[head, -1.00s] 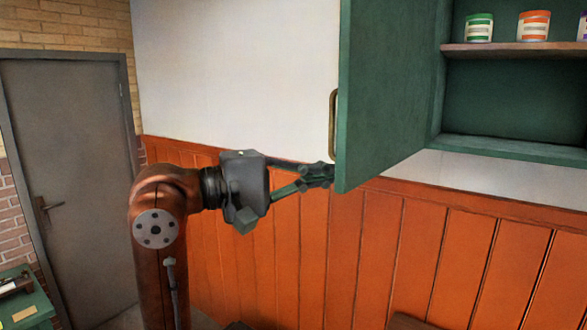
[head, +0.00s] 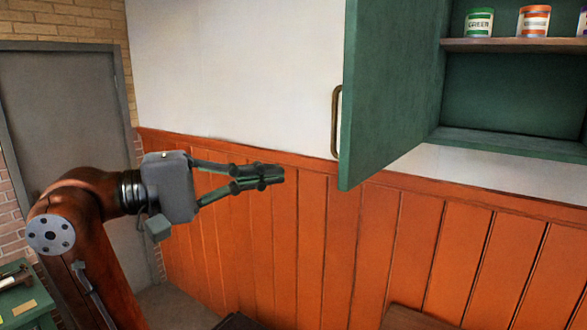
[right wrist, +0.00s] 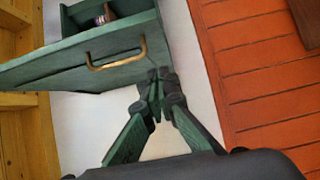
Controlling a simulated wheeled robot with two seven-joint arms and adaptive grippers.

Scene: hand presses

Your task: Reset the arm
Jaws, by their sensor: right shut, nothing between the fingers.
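My right gripper (head: 270,175) is shut with nothing between its fingers. It hangs in the air left of and apart from the open green cabinet door (head: 385,85), at about the height of the door's lower edge. A brass handle (head: 335,122) is on the door's left side, above and to the right of the fingertips. In the right wrist view, the closed fingertips (right wrist: 163,88) are in front of the wall, and the handle (right wrist: 116,53) shows beyond them on the door. My left gripper is not in view.
The cabinet's shelf (head: 510,46) holds a green-labelled can (head: 479,22), an orange-labelled can (head: 533,21) and part of another. Orange panelling (head: 310,225) covers the lower wall. A grey door (head: 65,120) and a green bench (head: 25,300) are at left.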

